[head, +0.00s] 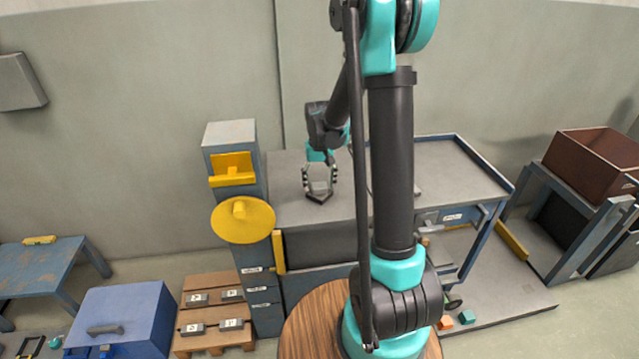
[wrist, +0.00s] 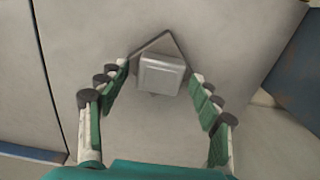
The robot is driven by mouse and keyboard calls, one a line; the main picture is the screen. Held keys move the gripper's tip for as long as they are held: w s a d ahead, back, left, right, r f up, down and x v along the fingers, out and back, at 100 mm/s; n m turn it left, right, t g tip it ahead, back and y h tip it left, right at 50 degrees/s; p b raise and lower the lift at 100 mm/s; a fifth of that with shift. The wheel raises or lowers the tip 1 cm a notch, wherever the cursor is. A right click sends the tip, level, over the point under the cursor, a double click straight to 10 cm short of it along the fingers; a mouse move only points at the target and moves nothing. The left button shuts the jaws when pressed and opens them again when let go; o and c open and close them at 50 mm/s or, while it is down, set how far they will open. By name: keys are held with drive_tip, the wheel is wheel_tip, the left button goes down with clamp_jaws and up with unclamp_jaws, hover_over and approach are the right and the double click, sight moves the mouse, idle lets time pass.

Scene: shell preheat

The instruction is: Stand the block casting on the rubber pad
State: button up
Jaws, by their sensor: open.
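The block casting (wrist: 160,75) is a pale grey, squarish block, seen from above in the wrist view. In the head view the block (head: 319,187) shows between my fingers, over the dark rubber pad (head: 319,199) on the grey bench top. It appears to rest on the pad, with a corner of the pad's dark edge showing behind it in the wrist view. My gripper (head: 320,176) is open above the block. In the wrist view its fingers (wrist: 158,92) are spread to either side, with gaps to the block. The block's underside is hidden.
The bench top (head: 290,205) is clear around the pad. A blue-grey cabinet with a yellow disc (head: 243,217) stands to its left. A rimmed grey table (head: 455,180) is at right, partly hidden by my arm. A brown bin (head: 595,165) stands far right.

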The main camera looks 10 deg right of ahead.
sight(320, 185)
wheel_tip(320, 185, up, 12)
drive_tip(key=s+d+f+t, duration=0.2)
drive_tip(key=s+f, duration=0.2)
drive_tip(key=s, duration=0.7)
drive_tip(key=s+d+f+t, duration=0.2)
drive_tip(key=s+f, duration=0.3)
drive_tip(key=s, duration=0.7)
drive_tip(key=shift+f, duration=0.2)
drive_tip(key=shift+o, duration=0.2)
